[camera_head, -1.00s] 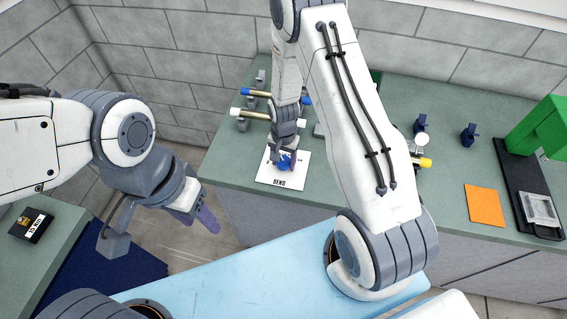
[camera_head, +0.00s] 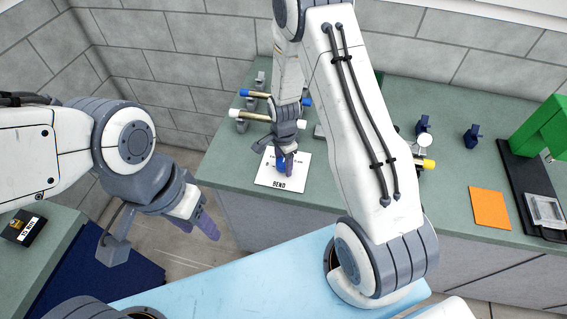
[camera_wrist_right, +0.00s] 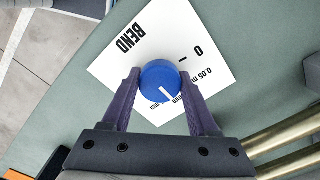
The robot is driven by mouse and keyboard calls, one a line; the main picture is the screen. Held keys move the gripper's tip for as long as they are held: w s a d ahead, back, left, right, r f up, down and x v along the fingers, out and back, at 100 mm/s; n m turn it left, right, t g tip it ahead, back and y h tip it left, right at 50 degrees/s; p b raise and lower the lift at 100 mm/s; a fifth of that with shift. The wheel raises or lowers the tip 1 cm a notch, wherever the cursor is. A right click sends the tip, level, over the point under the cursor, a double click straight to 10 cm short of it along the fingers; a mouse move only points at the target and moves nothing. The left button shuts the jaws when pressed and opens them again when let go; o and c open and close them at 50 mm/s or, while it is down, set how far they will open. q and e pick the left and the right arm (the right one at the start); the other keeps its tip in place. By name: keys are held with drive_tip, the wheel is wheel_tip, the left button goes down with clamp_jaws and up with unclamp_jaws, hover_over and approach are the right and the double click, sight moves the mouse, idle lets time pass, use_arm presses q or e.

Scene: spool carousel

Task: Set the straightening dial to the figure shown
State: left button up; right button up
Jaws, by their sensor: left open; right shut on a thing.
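The blue straightening dial (camera_wrist_right: 160,78) sits on a white plate (camera_wrist_right: 122,65) marked BEND, with a "0" and several other scale marks. A white pointer line on the dial points toward the lower right in the right wrist view, at small lettering partly hidden there. My right gripper (camera_wrist_right: 160,82) is shut on the dial, one finger on each side. In the head view the plate (camera_head: 265,178) lies on the green bench and my right gripper (camera_head: 285,166) partly hides the dial. A small black box (camera_head: 24,227) at far left carries a label too small to read surely. My left gripper (camera_head: 208,222) is open and empty.
Brass rods with blue and white ends (camera_head: 262,116) lie in holders behind the plate. An orange square (camera_head: 490,208) and a green machine (camera_head: 545,140) on a black base stand at right. A light blue surface (camera_head: 230,280) is in front.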

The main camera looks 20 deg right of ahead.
sight(284, 162)
idle(0.4)
drive_tip(key=o, duration=1.4)
drive_tip(key=shift+c, duration=0.2)
wheel_tip(284, 162, up, 11)
drive_tip(key=b, duration=0.2)
drive_tip(key=shift+f, duration=0.2)
drive_tip(key=s+a+r+n+b, duration=0.2)
drive_tip(key=s+a+r+n, duration=0.5)
drive_tip(key=s+a+n, duration=0.35)
drive_tip(key=s+a+r+n, duration=0.1)
drive_tip(key=s+n, duration=0.5)
drive_tip(key=s+a+r+n+y, duration=0.1)
drive_tip(key=s+a+n, duration=0.1)
drive_tip(key=s+n, duration=0.4)
drive_tip(key=shift+s+a+r+n+b, duration=0.25)
drive_tip(key=shift+s+r+n+b, duration=0.15)
drive_tip(key=shift+s, duration=0.1)
